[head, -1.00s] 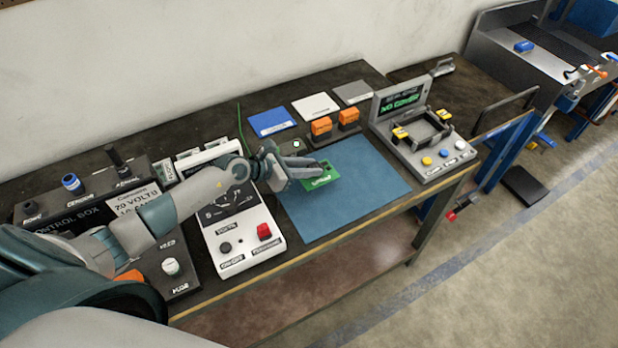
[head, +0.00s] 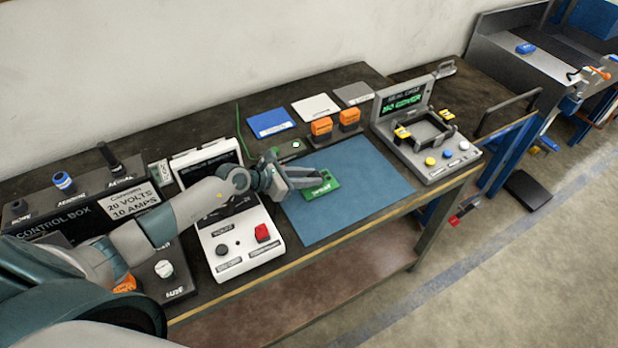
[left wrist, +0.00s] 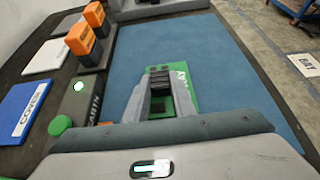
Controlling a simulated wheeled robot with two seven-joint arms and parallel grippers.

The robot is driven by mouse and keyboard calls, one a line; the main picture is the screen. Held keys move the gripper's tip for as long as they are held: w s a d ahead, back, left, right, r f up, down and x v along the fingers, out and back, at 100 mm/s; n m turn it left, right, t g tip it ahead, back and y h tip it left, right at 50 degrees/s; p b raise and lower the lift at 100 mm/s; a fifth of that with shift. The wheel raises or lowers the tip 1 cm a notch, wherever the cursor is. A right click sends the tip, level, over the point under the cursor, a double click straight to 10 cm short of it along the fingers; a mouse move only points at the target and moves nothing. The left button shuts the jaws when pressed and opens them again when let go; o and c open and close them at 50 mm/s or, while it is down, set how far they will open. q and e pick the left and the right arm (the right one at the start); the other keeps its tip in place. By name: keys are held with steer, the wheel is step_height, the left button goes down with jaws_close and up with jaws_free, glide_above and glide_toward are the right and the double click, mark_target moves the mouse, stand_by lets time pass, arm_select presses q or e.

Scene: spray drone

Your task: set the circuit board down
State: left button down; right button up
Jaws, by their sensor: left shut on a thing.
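The green circuit board (head: 322,188) is at the blue mat (head: 350,212), near its left part. My left gripper (head: 312,179) comes in from the left and is shut on the circuit board. In the left wrist view the board (left wrist: 183,78) shows between and beyond the fingers (left wrist: 161,97), above the mat (left wrist: 215,60). The fingers hide part of the board. I cannot tell whether the board touches the mat. My right gripper is not in view.
A grey test fixture (head: 425,140) with yellow clamps stands right of the mat. A white meter (head: 240,250) and a control box (head: 85,205) are to the left. The mat's right part is clear.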

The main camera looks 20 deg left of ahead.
arm_select(q)
steer(key=shift+f, duration=0.1)
steer(key=shift+f, duration=0.1)
steer(key=c, duration=1.5)
jaws_free()
steer(key=shift+r, duration=0.25)
steer(key=shift+s+a+r, duration=0.15)
steer(key=shift+s+a, duration=0.25)
steer(key=shift+s, duration=0.05)
steer(key=b+v, duration=0.2)
steer(key=v, duration=0.7)
steer(key=shift+s+b, duration=0.2)
steer(key=shift+b, duration=0.15)
steer(key=shift+v, duration=0.8)
